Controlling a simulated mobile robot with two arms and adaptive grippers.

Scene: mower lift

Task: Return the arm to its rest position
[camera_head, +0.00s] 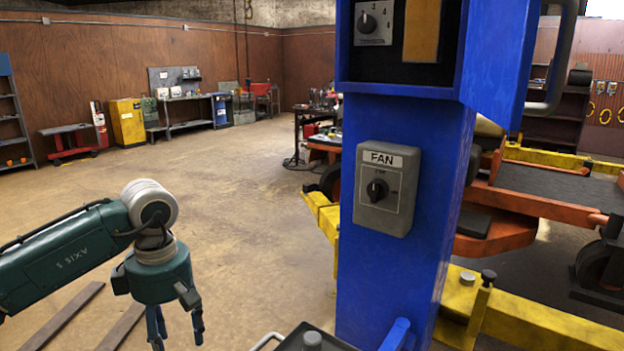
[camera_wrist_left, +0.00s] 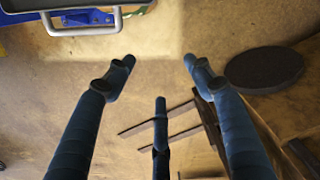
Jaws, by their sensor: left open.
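My left arm comes in from the left in the head view. Its gripper (camera_head: 176,328) hangs pointing down over the floor, left of the blue column (camera_head: 400,260). The left wrist view shows its fingers (camera_wrist_left: 160,85) spread apart with nothing between them, above bare floor. The fan control box (camera_head: 387,189), a grey box with a black knob labelled FAN, is on the column's front face. The gripper is apart from the box and the column. My right gripper is in neither view.
A yellow lift beam (camera_head: 540,320) and an orange mower lift (camera_head: 550,200) stand right of the column. Dark strips (camera_head: 62,318) lie on the floor at lower left. A yellow cabinet (camera_head: 127,122) stands by the far wall. The middle floor is open.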

